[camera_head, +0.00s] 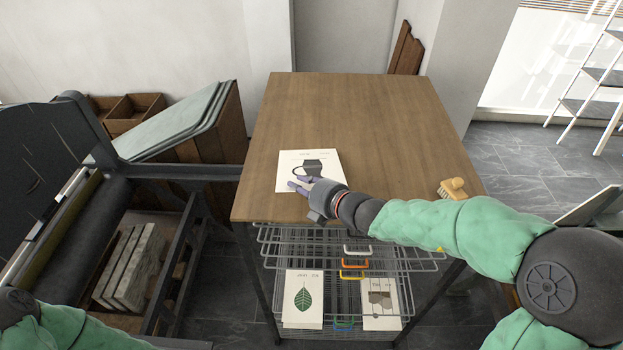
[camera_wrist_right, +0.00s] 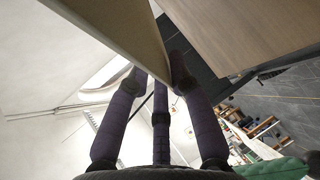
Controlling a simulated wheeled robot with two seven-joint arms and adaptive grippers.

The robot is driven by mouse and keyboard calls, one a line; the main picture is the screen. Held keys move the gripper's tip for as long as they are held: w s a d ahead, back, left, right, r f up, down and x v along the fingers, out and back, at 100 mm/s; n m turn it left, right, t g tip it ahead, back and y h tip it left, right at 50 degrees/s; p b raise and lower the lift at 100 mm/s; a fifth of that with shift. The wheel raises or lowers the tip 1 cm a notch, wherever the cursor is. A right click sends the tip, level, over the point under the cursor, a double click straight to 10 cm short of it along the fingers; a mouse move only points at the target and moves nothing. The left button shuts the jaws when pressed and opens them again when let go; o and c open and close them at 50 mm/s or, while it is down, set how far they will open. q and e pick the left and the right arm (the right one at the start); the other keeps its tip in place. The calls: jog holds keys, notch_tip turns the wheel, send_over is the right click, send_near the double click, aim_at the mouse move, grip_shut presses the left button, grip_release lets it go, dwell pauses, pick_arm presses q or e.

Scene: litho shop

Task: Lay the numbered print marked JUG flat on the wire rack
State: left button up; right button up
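The print marked JUG (camera_head: 327,183) is a white card with a dark jug picture; in the head view it appears over the table's front part. The wire rack (camera_head: 275,245) has several stacked tiers under the table, with coloured handles at the front. My left gripper is out of view.
The wooden table (camera_head: 350,110) is mostly bare, with a brush (camera_head: 452,188) at its right edge. A leaf print (camera_head: 303,298) and another print (camera_head: 380,303) lie low in the rack. A dark press (camera_head: 100,210) stands close on the left.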

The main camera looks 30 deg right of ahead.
jog(key=shift+s+d+r+p, duration=0.2)
jog(key=shift+s+r+p, duration=0.15)
jog(key=shift+s+p, duration=0.2)
jog(key=p+v, duration=0.5)
jog(key=v, duration=0.1)
jog(key=shift+s, duration=0.4)
